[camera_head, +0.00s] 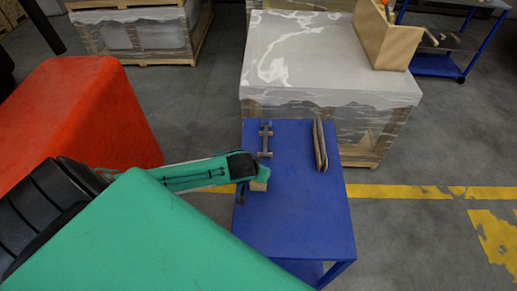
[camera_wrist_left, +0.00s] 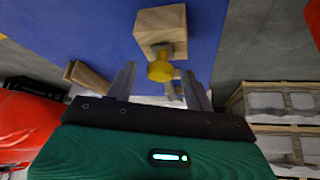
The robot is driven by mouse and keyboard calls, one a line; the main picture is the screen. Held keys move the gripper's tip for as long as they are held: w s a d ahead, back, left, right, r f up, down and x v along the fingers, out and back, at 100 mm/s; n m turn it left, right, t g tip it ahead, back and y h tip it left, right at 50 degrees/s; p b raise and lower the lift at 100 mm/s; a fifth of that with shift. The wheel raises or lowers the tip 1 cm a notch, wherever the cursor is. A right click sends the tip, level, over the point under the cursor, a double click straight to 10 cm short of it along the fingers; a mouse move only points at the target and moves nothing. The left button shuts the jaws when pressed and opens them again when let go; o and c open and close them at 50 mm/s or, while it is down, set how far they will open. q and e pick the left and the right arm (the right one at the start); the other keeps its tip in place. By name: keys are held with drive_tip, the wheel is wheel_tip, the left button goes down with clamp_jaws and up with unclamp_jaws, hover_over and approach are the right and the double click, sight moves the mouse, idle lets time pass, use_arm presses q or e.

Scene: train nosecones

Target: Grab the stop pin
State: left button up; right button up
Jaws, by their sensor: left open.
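The stop pin (camera_wrist_left: 160,67) shows a round yellow head on a metal stem, joined to a wooden block (camera_wrist_left: 162,28) in the left wrist view. My left gripper (camera_wrist_left: 159,72) is open, and the yellow head appears between its two fingertips; I cannot tell whether they touch it. In the head view my left gripper (camera_head: 251,178) is at the left edge of the blue table (camera_head: 302,215), beside the wooden block (camera_head: 260,185). The pin is hidden there. My right gripper is not in view.
A wooden piece with crossbars (camera_head: 265,139) and long upright-looking wooden pieces (camera_head: 320,145) lie at the table's far end. The table's near half is clear. A wrapped pallet (camera_head: 325,70) adjoins the table's far side. A red object (camera_head: 90,115) stands left.

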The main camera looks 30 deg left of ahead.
use_arm(q)
drive_tip(key=shift+x, duration=0.85)
drive_tip(key=shift+f, duration=0.1)
drive_tip(key=c, duration=1)
